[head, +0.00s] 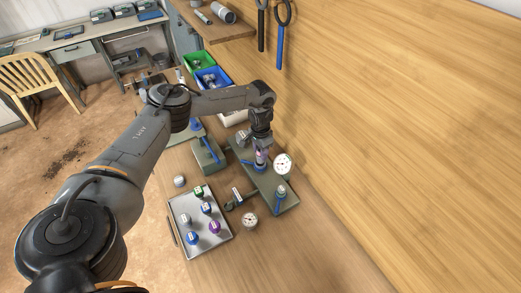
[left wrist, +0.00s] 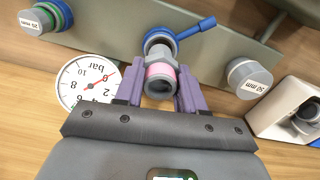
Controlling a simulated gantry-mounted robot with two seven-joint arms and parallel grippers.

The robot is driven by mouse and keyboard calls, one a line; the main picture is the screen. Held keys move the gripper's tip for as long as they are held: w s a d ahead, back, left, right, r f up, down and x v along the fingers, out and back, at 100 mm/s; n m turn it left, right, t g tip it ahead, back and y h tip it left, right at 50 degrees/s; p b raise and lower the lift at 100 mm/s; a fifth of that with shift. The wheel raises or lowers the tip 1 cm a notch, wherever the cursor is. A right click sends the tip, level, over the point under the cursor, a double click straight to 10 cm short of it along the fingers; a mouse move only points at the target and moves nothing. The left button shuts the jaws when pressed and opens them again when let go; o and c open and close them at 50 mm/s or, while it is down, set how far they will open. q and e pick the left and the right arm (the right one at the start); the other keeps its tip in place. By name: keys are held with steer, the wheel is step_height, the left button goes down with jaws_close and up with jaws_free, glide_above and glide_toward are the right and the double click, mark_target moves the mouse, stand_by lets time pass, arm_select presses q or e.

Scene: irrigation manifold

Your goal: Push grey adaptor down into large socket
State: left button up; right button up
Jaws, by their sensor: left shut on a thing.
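My left gripper (head: 261,152) is over the green-grey manifold (head: 272,185) in the head view. In the left wrist view its purple fingers (left wrist: 160,84) are shut on the grey adaptor (left wrist: 161,85), which has a pink band. The adaptor is lined up with a blue-collared socket (left wrist: 158,38) with a blue lever. The fingers and adaptor hide part of the joint, so I cannot tell how deep the adaptor sits. A grey piece marked 50 mm (left wrist: 249,77) and a ringed piece marked 20 mm (left wrist: 45,20) are on either side. My right gripper is not in view.
A round pressure gauge (head: 283,163) stands close beside the gripper. A metal tray (head: 180,208) of coloured caps, a loose grey cap (head: 180,181) and another gauge (head: 250,220) lie nearer. Green (head: 193,59) and blue (head: 213,77) bins stand behind. A wooden wall is on the right.

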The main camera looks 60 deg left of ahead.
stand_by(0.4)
arm_select(q)
steer(key=shift+f, duration=0.2)
stand_by(0.6)
steer(key=shift+f+p, duration=0.3)
steer(key=shift+f, duration=0.15)
stand_by(0.3)
steer(key=shift+f, duration=0.2)
steer(key=shift+f, duration=0.35)
stand_by(0.3)
steer(key=shift+f, duration=0.2)
stand_by(0.6)
steer(key=shift+f+b, duration=0.45)
steer(key=shift+f, duration=0.2)
